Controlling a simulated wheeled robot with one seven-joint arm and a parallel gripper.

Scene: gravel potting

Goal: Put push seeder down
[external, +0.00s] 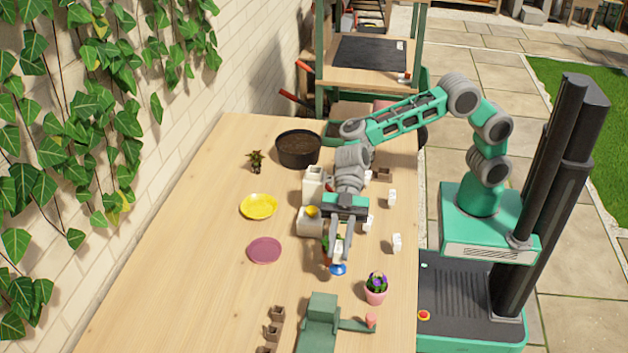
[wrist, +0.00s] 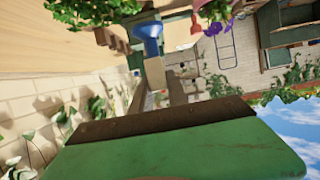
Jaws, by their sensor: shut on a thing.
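The push seeder is most likely the small blue piece with a pale upper part (external: 338,269) just under my fingertips. My gripper (external: 337,252) points down over the right half of the table and is shut on it. In the wrist view a blue funnel-like part (wrist: 149,32) shows near the top centre, at the end of a pale grey shaft. In the external view the fingers hide part of the seeder, and I cannot tell whether it touches the wooden table (external: 190,270).
A potted purple flower (external: 376,289) stands close at the lower right. A green tool or machine (external: 320,322) stands at the front. A yellow plate (external: 258,206), a mauve plate (external: 264,250) and a black soil pot (external: 298,149) lie left and behind. The left table side is clear.

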